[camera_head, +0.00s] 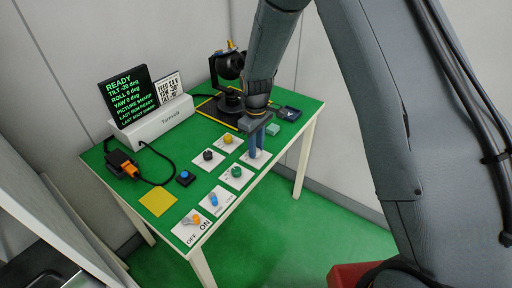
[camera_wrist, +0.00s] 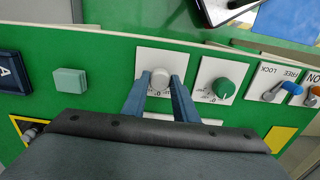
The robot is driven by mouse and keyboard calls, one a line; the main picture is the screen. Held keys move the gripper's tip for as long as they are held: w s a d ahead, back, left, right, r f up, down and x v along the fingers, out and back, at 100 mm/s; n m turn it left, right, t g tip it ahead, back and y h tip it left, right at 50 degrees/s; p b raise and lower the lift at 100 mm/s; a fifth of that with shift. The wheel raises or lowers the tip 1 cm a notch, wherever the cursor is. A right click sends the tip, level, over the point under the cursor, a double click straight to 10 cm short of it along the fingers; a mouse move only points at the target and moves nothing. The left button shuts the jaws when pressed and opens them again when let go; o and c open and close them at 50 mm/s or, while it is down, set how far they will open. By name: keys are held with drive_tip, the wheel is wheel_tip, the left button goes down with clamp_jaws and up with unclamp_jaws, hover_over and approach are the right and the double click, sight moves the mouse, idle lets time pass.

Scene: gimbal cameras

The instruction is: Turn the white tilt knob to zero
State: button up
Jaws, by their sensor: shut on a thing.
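The white tilt knob (camera_wrist: 160,76) stands on a white plate with a printed scale, at the middle of the wrist view. My gripper (camera_wrist: 160,88) has its two blue fingers on either side of the knob, shut on it. In the head view my gripper (camera_head: 257,147) points down at the table's right side and hides the knob. The black screen (camera_head: 128,97) shows green text: READY, a tilt line that seems to read a negative number, roll 0 and yaw 0. The black gimbal camera (camera_head: 229,68) stands at the back.
A green knob (camera_wrist: 223,88) is close beside the white one. Yellow (camera_head: 228,139) and black (camera_head: 208,155) knobs, a blue button (camera_head: 185,178) and lever switches (camera_head: 193,220) are also on the green table (camera_head: 120,185). A pale green block (camera_wrist: 70,80) lies nearby.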

drive_tip(key=m, duration=0.5)
drive_tip(key=shift+m, duration=0.4)
drive_tip(key=m, duration=0.5)
drive_tip(key=shift+b, duration=0.3)
drive_tip(key=shift+a, duration=0.1)
drive_tip(key=o, duration=1.1)
drive_tip(key=shift+c, duration=0.2)
drive_tip(key=shift+r+b, duration=0.95)
drive_tip(key=shift+r, duration=3)
